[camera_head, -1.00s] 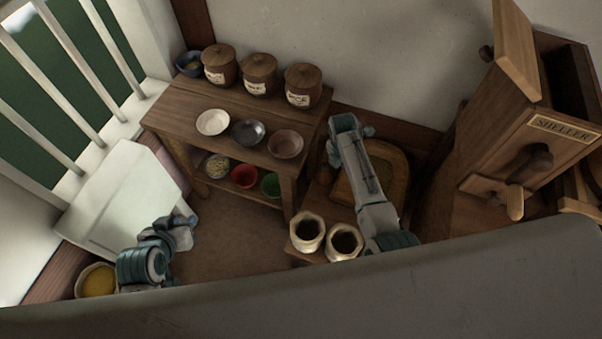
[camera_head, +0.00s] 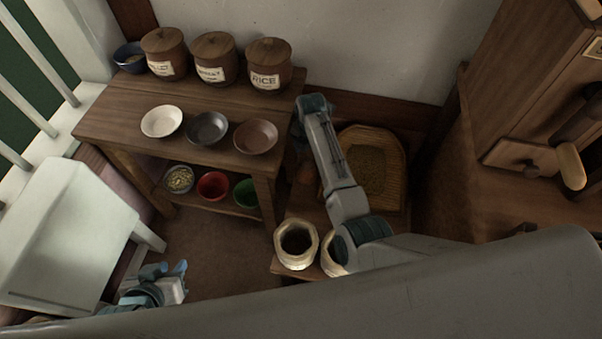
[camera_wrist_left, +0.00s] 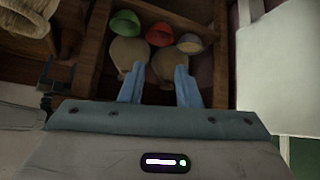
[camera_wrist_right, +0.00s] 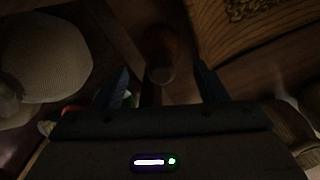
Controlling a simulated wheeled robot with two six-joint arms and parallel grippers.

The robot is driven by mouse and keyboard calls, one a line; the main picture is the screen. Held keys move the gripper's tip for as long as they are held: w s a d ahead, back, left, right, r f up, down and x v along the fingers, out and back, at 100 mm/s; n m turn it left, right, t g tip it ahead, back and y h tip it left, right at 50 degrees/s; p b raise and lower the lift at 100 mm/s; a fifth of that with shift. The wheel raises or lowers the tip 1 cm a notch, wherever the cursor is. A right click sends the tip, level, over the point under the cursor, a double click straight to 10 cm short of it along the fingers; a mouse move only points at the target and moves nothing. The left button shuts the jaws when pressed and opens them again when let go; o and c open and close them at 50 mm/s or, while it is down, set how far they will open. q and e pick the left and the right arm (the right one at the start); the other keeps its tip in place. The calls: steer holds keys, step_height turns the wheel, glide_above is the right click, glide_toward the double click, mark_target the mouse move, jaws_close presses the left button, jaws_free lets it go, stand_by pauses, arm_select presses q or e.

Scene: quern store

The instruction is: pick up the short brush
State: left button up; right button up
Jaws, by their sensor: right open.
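I cannot make out the short brush with certainty in any view. In the dark right wrist view, a small brown rounded object (camera_wrist_right: 160,55) stands just beyond and between the fingers of my right gripper (camera_wrist_right: 162,82), which is open and empty; I cannot tell what it is. In the head view the right arm reaches over the low stand beside the wooden shelf, and its fingers are hidden beneath the wrist. My left gripper (camera_head: 176,272) hangs low over the floor beside the white box. In the left wrist view it is open (camera_wrist_left: 157,82) and empty.
The wooden shelf (camera_head: 105,122) holds lidded jars and bowls, with more bowls below. A woven tray of grain (camera_head: 372,170) and a pale pot (camera_head: 297,245) flank the right arm. A wooden cabinet (camera_head: 520,120) stands right, a white box (camera_head: 65,235) left.

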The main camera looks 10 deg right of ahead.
mark_target(308, 167)
steer(key=shift+s+a+f, duration=0.1)
steer(key=shift+a+f, duration=0.1)
steer(key=shift+a, duration=0.15)
steer(key=shift+s+f, duration=0.1)
steer(key=shift+f, duration=0.3)
step_height(308, 167, down, 5)
steer(key=shift+s+d+r+b, duration=0.1)
steer(key=shift+d+r+b, duration=0.05)
steer(key=shift+b, duration=0.85)
steer(key=shift+f, duration=0.65)
steer(key=c, duration=0.8)
arm_select(q)
steer(key=t, duration=0.1)
steer(key=w+d+t, duration=0.1)
steer(key=shift+w+r+n+t+h, duration=0.1)
steer(key=shift+w+n+t+h, duration=0.2)
steer(key=shift+n+t, duration=0.1)
arm_select(e)
steer(key=shift+r, duration=0.1)
